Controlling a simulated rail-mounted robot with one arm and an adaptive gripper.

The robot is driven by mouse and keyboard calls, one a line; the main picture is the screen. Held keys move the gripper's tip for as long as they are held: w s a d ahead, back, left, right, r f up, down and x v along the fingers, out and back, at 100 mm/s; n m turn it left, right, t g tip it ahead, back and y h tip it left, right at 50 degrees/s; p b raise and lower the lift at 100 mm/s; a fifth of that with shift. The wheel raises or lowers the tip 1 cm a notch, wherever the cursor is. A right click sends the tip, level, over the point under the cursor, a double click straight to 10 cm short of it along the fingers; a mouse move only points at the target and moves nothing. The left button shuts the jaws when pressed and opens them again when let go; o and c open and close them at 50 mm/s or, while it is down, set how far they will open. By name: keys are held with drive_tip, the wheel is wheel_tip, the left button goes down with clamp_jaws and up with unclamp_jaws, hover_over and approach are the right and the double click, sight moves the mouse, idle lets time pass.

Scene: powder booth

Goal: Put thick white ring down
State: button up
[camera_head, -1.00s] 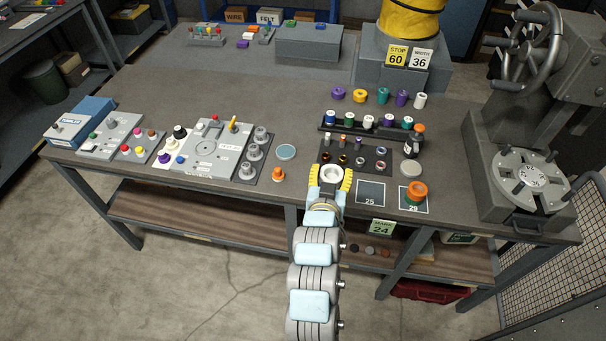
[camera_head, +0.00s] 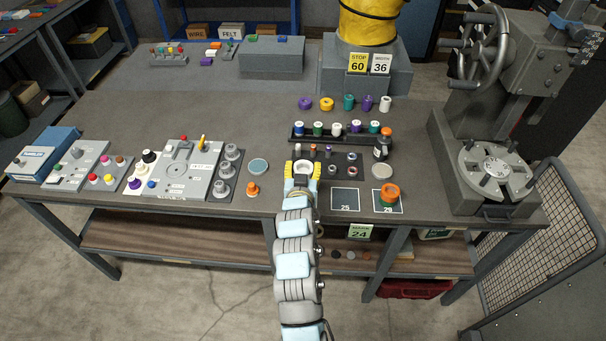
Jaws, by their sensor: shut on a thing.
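My gripper (camera_head: 303,170), with yellow fingers, is shut on the thick white ring (camera_head: 303,166). The ring sits between the fingers over the front part of the bench, at the left part of the dark tray (camera_head: 368,161) of small parts. I cannot tell whether the ring touches anything beneath it. To the right are two dark marked squares: the one labelled 25 (camera_head: 344,199) is bare.
A rack of spools (camera_head: 338,133) stands behind the tray, with several coloured rings (camera_head: 327,104) further back. An orange knob-like piece (camera_head: 252,189) and a round disc (camera_head: 258,166) lie to the left. A press (camera_head: 490,170) stands far right.

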sight(303, 168)
drive_tip(key=shift+w+f, duration=0.9)
drive_tip(key=shift+f, duration=0.2)
drive_tip(key=shift+w+f, duration=0.9)
drive_tip(key=shift+f, duration=0.15)
wheel_tip(303, 168, down, 3)
drive_tip(key=shift+r, duration=0.1)
drive_tip(key=shift+f+b, duration=0.4)
drive_tip(key=shift+b, duration=0.05)
drive_tip(key=shift+f+b, duration=0.25)
drive_tip(key=shift+b, duration=0.05)
drive_tip(key=o, duration=1.2)
drive_tip(key=shift+o, duration=0.2)
drive_tip(key=shift+r, duration=0.1)
